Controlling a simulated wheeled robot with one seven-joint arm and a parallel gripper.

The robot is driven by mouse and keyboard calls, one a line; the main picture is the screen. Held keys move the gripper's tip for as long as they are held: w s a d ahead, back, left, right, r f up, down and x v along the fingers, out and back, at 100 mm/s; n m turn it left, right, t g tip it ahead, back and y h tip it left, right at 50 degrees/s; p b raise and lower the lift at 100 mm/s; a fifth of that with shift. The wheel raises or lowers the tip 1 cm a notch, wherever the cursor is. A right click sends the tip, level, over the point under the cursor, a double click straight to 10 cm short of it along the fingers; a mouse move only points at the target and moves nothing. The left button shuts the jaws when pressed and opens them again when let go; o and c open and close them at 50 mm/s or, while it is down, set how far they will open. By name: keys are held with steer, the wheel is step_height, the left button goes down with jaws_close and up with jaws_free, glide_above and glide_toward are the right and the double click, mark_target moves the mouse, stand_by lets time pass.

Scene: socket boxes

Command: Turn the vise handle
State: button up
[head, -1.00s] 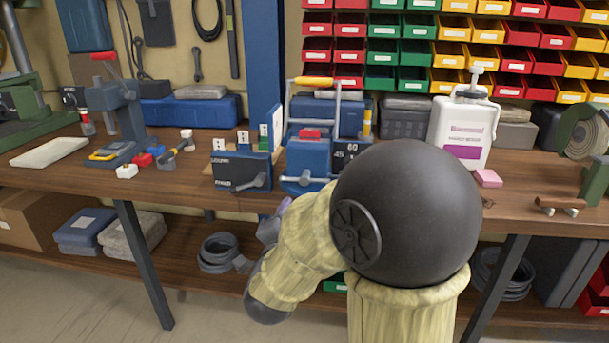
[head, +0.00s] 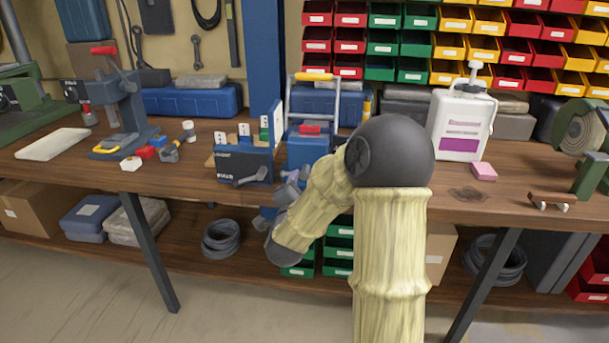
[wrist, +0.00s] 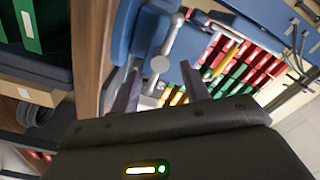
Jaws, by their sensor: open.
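The blue vise (head: 307,150) stands at the front edge of the bench, with a red piece on top. My arm covers part of its front in the head view. In the wrist view the vise (wrist: 193,62) is close, and its grey bar handle (wrist: 174,32) with a round hub lies ahead of and between my fingers. My gripper (wrist: 161,74) is open, with one finger on each side of the handle's lower part. Contact cannot be told. In the head view my gripper (head: 288,184) is small and partly hidden, just in front of the vise.
A dark blue box (head: 230,165) with a grey lever stands left of the vise. A hand truck (head: 338,100) is behind it. A white jug (head: 461,125) and a pink block (head: 484,171) are to the right. The bench (head: 360,190) edge lies below; green bins sit underneath.

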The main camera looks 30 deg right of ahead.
mark_target(304, 177)
steer(key=x, duration=0.5)
steer(key=shift+w, duration=0.1)
steer(key=c, duration=1)
